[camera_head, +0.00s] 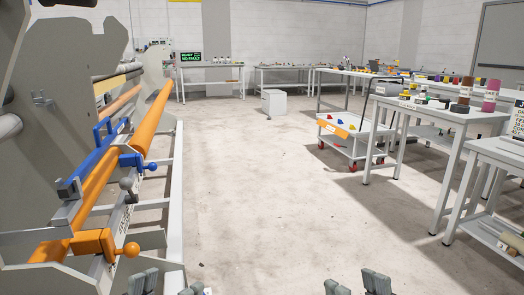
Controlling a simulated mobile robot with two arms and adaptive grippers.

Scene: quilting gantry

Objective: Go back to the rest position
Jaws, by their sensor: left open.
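My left gripper (168,285) shows at the bottom edge, left of centre, with its two grey fingers apart and nothing visible between them. My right gripper (356,284) shows at the bottom edge, right of centre. Its two grey fingers are also apart, with no object seen between them. Only the finger ends of both grippers are in view; the rest is cut off by the frame. Neither gripper is seen touching anything.
The quilting gantry (33,200) with orange rollers (150,117) and an orange clamp (93,243) stands close on the left. Workbenches (445,114) line the right, with a white trolley (345,146) beside them. A white box (274,103) stands far back. The middle floor (255,200) is clear.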

